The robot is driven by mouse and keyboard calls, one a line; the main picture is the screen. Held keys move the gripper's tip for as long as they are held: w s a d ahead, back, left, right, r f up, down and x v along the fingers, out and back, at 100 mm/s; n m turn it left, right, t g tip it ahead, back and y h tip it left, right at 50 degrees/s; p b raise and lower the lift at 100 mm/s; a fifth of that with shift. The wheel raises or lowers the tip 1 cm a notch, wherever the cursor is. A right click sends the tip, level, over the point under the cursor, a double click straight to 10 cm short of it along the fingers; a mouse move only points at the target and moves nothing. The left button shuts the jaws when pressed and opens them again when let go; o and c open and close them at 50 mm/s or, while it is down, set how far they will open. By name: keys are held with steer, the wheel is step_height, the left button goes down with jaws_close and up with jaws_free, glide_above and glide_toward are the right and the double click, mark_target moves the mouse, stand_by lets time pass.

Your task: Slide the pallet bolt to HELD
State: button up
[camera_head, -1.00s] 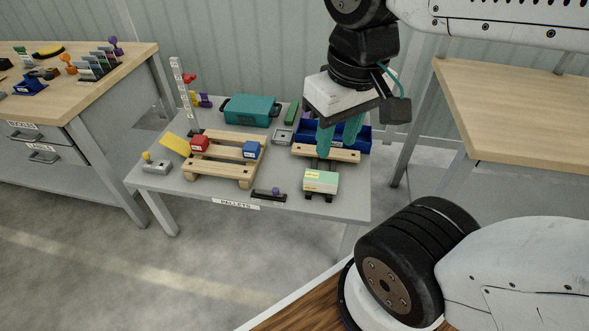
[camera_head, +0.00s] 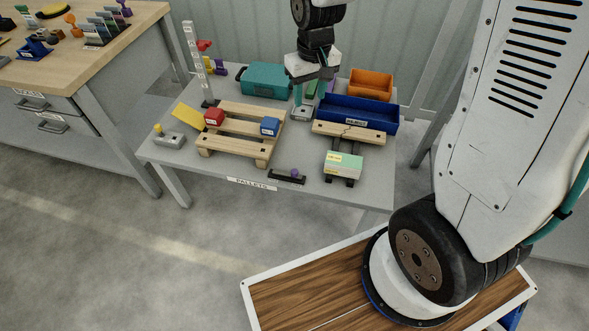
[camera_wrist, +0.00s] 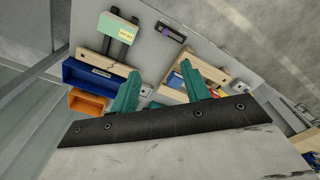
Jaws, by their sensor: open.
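The pallet bolt appears to be the dark slide with a purple knob (camera_head: 294,174) at the front edge of the grey table (camera_head: 225,168). It also shows at the top of the wrist view (camera_wrist: 170,31). Its HELD marking is too small to read. My gripper (camera_head: 310,97) hangs over the back middle of the table, well behind the bolt and apart from it. Its two teal fingers (camera_wrist: 161,70) are spread and empty.
A wooden pallet (camera_head: 235,143) with a red block (camera_head: 214,117) and a blue block (camera_head: 270,126) lies left of the bolt. A green-topped block (camera_head: 343,165) stands to its right. Behind are a blue tray (camera_head: 378,113), orange bin (camera_head: 371,84) and teal case (camera_head: 268,79).

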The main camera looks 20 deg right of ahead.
glide_above(295, 171)
step_height(295, 171, down, 18)
steer(key=shift+n+g, duration=0.3)
steer(key=shift+n, duration=0.1)
step_height(295, 171, down, 20)
steer(key=shift+r, duration=0.1)
